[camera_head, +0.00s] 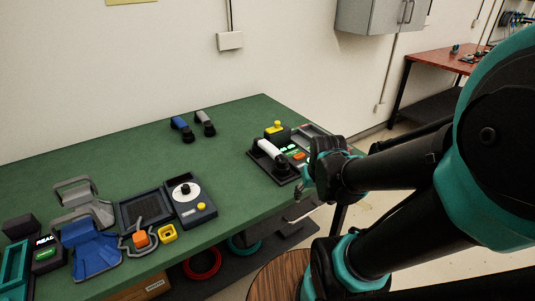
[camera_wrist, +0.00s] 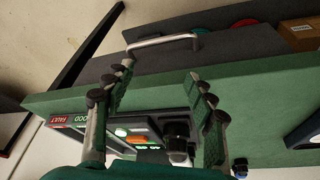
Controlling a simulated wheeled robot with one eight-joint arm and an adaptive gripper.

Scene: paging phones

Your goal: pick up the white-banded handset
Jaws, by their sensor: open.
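The white-banded handset (camera_head: 270,152) has a white grip and dark ends. It lies on a black desk phone base (camera_head: 284,178) near the right end of the green table. My gripper (camera_head: 308,184) is just right of the base, by the table edge, partly hidden by its own wrist. In the wrist view my gripper (camera_wrist: 160,75) has its fingers spread wide with nothing between the tips. A dark end of the handset (camera_wrist: 176,130) shows low between the fingers, nearer the right one. Its lower part is cut off by my gripper body.
A blue-banded handset (camera_head: 181,129) and a grey-banded handset (camera_head: 205,123) lie farther back. A yellow-knobbed box (camera_head: 277,132) stands behind the phone base. A dial unit (camera_head: 190,204) and a blue cradle (camera_head: 88,250) are at left. Green table between is clear.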

